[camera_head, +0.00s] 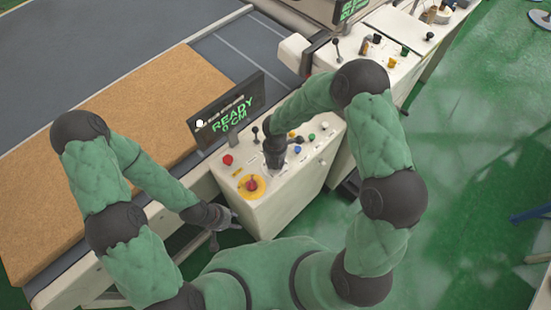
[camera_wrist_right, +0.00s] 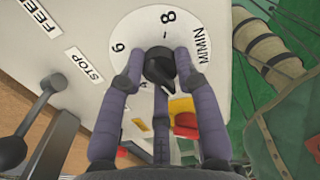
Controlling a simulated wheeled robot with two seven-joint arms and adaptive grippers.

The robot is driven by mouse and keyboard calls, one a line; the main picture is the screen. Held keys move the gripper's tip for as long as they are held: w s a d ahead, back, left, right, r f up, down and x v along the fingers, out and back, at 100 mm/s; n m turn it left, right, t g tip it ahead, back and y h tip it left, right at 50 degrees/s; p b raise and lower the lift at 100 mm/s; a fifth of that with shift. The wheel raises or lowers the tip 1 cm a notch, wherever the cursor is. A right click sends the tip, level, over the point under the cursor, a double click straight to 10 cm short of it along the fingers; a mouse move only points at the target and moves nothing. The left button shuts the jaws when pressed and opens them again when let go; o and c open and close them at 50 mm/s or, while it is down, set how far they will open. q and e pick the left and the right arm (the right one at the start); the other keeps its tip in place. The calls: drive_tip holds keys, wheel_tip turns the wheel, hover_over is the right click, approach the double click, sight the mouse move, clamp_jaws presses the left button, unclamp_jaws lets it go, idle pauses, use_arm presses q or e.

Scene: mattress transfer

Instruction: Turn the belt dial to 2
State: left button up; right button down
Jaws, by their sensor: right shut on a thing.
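The belt dial's black knob (camera_wrist_right: 160,72) sits on a round white scale (camera_wrist_right: 135,28) in the right wrist view. The scale shows a 6, an 8 and "M/MIN"; its lower part is hidden. My right gripper (camera_wrist_right: 159,68) has its fingers on either side of the knob, shut on it. In the head view my right gripper (camera_head: 275,157) is over the top of the white control box (camera_head: 285,200) and hides the dial. My left gripper (camera_head: 224,225) hangs beside the box's left side, with its fingers apart and empty.
A display (camera_head: 228,112) reading "READY 0 CM" stands behind the box. A red button (camera_head: 227,160), a red stop button on yellow (camera_head: 251,185) and small levers surround my right gripper. A brown mattress (camera_head: 120,120) lies on the grey conveyor (camera_head: 90,40). Green floor (camera_head: 460,170) is open at right.

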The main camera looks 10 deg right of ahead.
drive_tip(key=n+p, duration=0.2)
drive_tip(key=n, duration=0.1)
drive_tip(key=shift+a+r, duration=0.1)
drive_tip(key=shift+r, duration=0.05)
drive_tip(key=shift+s+n, duration=0.1)
drive_tip(key=shift+n, duration=0.3)
drive_tip(key=c, duration=0.9)
unclamp_jaws()
drive_tip(key=shift+r, duration=0.3)
wheel_tip(320, 180, up, 11)
